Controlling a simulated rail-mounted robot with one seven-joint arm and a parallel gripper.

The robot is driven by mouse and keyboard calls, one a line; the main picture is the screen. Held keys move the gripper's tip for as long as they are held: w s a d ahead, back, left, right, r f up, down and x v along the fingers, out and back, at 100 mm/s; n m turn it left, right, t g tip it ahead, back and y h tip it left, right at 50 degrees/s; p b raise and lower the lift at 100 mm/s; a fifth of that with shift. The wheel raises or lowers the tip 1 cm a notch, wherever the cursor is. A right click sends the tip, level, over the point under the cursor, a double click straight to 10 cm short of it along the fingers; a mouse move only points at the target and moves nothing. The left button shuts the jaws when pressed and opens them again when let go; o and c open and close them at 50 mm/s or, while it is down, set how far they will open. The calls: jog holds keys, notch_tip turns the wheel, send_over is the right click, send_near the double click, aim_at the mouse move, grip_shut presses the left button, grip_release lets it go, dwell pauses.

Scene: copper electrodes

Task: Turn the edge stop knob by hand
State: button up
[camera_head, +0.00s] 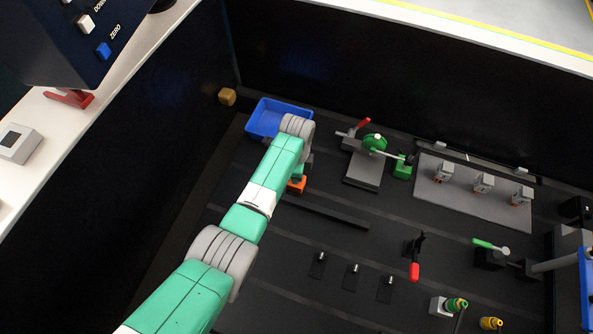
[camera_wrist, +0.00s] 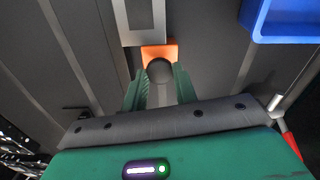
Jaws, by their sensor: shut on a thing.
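The edge stop shows in the wrist view as an orange block (camera_wrist: 158,50) with a dark round knob (camera_wrist: 160,71) in front of it. My gripper (camera_wrist: 161,88) has its two green ribbed fingers on either side of the knob and is shut on it. Parts of the knob's sides are hidden by the fingers. In the head view, the orange block (camera_head: 297,186) peeks out beside the end of my arm. The knob is hidden there by my arm.
A blue bin (camera_head: 264,119) stands just behind my wrist; it also shows at the wrist view's upper right (camera_wrist: 285,38). A long dark bar (camera_head: 330,214) lies in front. Several small fixtures occupy the right side.

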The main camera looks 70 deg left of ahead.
jog(key=shift+m, duration=0.6)
jog(key=o, duration=0.8)
jog(key=shift+o, duration=0.2)
jog(key=shift+r, duration=0.1)
notch_tip(320, 180, up, 6)
jog(key=p, duration=0.6)
notch_tip(320, 180, up, 8)
